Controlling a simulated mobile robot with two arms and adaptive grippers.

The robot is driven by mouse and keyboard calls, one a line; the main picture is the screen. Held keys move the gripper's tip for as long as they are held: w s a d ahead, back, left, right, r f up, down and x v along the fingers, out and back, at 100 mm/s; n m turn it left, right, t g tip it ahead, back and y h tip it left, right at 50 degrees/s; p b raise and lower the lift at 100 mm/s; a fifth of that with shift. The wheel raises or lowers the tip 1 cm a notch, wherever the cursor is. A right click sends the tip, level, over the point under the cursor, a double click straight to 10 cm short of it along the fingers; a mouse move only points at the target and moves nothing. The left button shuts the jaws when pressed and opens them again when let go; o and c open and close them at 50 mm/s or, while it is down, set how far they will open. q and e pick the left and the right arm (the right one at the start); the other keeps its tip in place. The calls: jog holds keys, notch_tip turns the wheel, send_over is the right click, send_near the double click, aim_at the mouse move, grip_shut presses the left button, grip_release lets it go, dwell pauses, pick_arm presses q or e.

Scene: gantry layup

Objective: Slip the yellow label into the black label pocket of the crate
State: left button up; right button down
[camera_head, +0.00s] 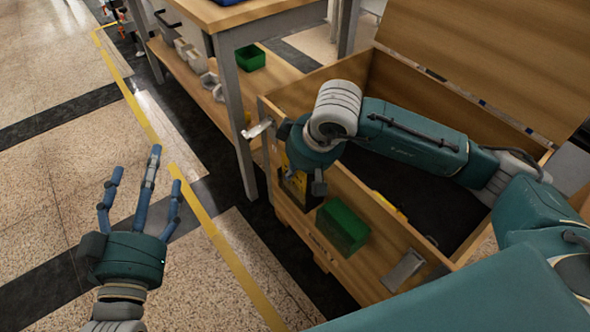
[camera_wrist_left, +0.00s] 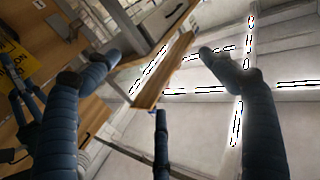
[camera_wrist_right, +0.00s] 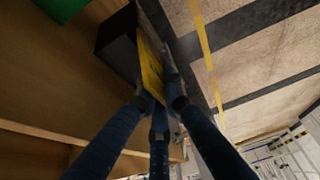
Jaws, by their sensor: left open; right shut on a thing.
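The yellow label (camera_wrist_right: 150,68) is between the fingers of my right gripper (camera_wrist_right: 163,95) in the right wrist view. Its far part lies against the black label pocket (camera_wrist_right: 118,45); I cannot tell whether its edge is inside. In the head view my right gripper (camera_head: 302,183) is at the outer side wall of the wooden crate (camera_head: 400,232), its fingers partly hidden by the hand. The black pocket (camera_head: 297,190) shows just below the hand. My left gripper (camera_head: 146,172) is open and empty over the floor, left of the crate.
A green bin (camera_head: 343,228) and a grey metal holder (camera_head: 403,270) are on the crate's outer wall, right of the pocket. A workbench (camera_head: 235,45) with a lower shelf stands behind. Floor with a yellow line (camera_head: 205,215) lies clear at left.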

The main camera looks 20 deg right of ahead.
pick_arm(q)
jog(key=shift+s+d+r+t, duration=0.1)
jog(key=shift+r+t, duration=0.3)
jog(key=shift+r, duration=0.45)
jog(key=shift+s+d+r+t, duration=0.1)
jog(key=shift+r+t, duration=0.3)
jog(key=shift+r, duration=0.4)
pick_arm(e)
jog(key=shift+f, duration=0.3)
jog(key=c, duration=1.8)
grip_release()
jog(key=shift+s, duration=0.1)
jog(key=v, duration=1.2)
